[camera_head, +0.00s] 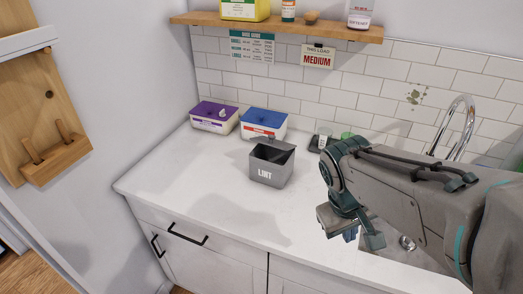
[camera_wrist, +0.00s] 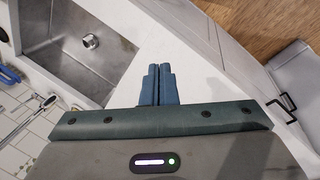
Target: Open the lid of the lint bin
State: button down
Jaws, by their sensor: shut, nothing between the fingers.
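The grey lint bin (camera_head: 268,172), marked LINT, stands upright on the white counter in the head view. A dark opening shows at its top, and a grey flap that looks like its lid (camera_head: 280,142) tilts up at the back edge. How far the lid is raised is hard to tell. My gripper (camera_head: 352,234) is to the right of the bin, apart from it, above the counter by the sink. In the wrist view my gripper (camera_wrist: 156,84) has its two blue fingers together, with nothing between them. The bin is not in the wrist view.
A purple-lidded tub (camera_head: 214,117) and a blue-lidded tub (camera_head: 263,124) stand behind the bin. The sink (camera_wrist: 85,48) and faucet (camera_head: 462,125) are on the right in the head view. A shelf (camera_head: 280,27) hangs above. The counter left of the bin is clear.

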jog(key=w+d+f+n+g+h, duration=0.1)
jog(key=w+d+f+n+h, duration=0.2)
jog(key=w+n+h, duration=0.35)
jog(key=n+t+b, duration=0.2)
jog(key=n+t, duration=1.7)
jog(key=n, duration=0.2)
send_near(269, 144)
notch_tip(269, 144, down, 3)
jog(key=p+x, duration=0.3)
jog(key=x, duration=0.5)
jog(key=shift+w, duration=0.35)
jog(key=shift+d+r+h, duration=0.1)
jog(key=shift+h, duration=0.15)
jog(key=shift+w+d+r, duration=0.15)
jog(key=shift+w+r, duration=0.1)
jog(key=shift+r, duration=0.45)
jog(key=shift+w+d+r, duration=0.1)
jog(key=shift+w+r, duration=0.15)
jog(key=shift+r, duration=0.45)
jog(key=shift+s, duration=0.15)
